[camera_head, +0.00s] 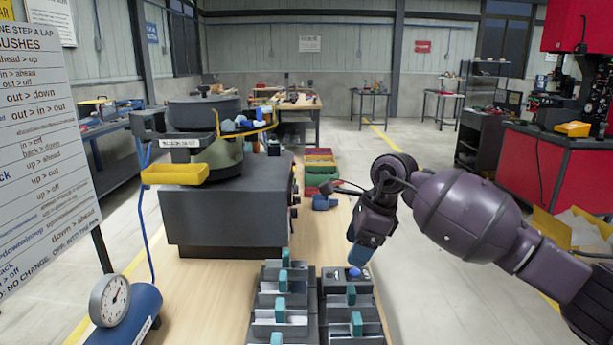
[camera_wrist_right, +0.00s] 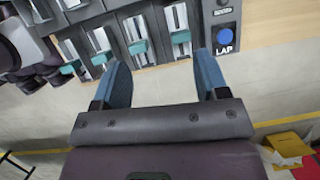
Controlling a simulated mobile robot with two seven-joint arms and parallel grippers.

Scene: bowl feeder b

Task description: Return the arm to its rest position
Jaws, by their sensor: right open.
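My right arm comes in from the right in the head view. Its gripper (camera_head: 362,246) hangs with blue fingers pointing down, just behind the blue button (camera_head: 354,272) as seen in the picture. In the right wrist view, the gripper (camera_wrist_right: 163,72) is open and empty, its two blue fingers wide apart. The blue button marked LAP (camera_wrist_right: 227,37) lies beyond and to the right of the right finger, apart from it. My left gripper shows in neither view.
Grey slotted units with teal tabs (camera_head: 279,309) stand at the bench front. A bowl feeder (camera_head: 204,130) sits on a dark base (camera_head: 226,208). Red and green bins (camera_head: 320,168) are farther back. A sign board (camera_head: 35,150) and gauge (camera_head: 109,299) stand left. Floor right of the bench is open.

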